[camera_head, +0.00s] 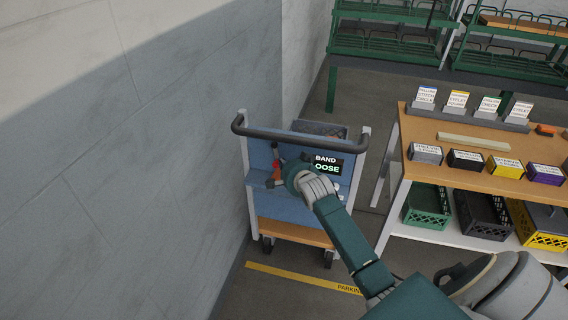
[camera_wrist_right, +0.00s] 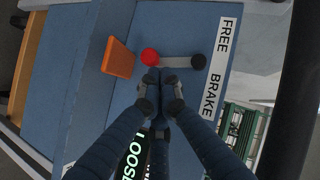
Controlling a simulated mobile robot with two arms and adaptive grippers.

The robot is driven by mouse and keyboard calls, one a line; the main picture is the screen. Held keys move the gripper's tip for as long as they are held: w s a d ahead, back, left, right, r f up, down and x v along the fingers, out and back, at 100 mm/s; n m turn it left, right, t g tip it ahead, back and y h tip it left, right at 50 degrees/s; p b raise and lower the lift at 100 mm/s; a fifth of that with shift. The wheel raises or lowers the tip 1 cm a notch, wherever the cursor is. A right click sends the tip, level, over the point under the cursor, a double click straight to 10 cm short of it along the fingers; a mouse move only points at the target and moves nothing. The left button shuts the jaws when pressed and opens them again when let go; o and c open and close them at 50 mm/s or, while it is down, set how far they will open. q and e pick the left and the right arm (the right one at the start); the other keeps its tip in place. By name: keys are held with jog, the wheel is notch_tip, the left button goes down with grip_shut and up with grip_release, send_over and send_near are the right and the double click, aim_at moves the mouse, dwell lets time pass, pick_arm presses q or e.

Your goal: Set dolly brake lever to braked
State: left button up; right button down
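The blue dolly (camera_head: 258,205) stands by the grey wall in the head view. In the right wrist view its brake lever (camera_wrist_right: 175,62) is a short grey bar with a red ball at its left end and a black round end at its right. A white FREE / BRAKE label (camera_wrist_right: 218,75) lies beside the black end. My right gripper (camera_wrist_right: 160,82) has its fingertips together just below the red ball; whether they touch it I cannot tell. In the head view my right gripper (camera_head: 286,178) is in front of the dolly's panel. My left gripper is out of view.
An orange tab (camera_wrist_right: 118,56) sticks out left of the red ball. A display reading LOOSE (camera_head: 327,167) is beside my right wrist. The dark push handle (camera_head: 300,137) spans the dolly's top. A wooden workbench (camera_head: 430,165) with labelled boxes stands to the right.

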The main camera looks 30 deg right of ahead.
aim_at(275, 164)
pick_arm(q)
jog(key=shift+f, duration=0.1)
pick_arm(e)
jog(key=shift+f, duration=0.15)
pick_arm(q)
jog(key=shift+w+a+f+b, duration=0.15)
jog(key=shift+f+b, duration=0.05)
jog(key=shift+b, duration=0.1)
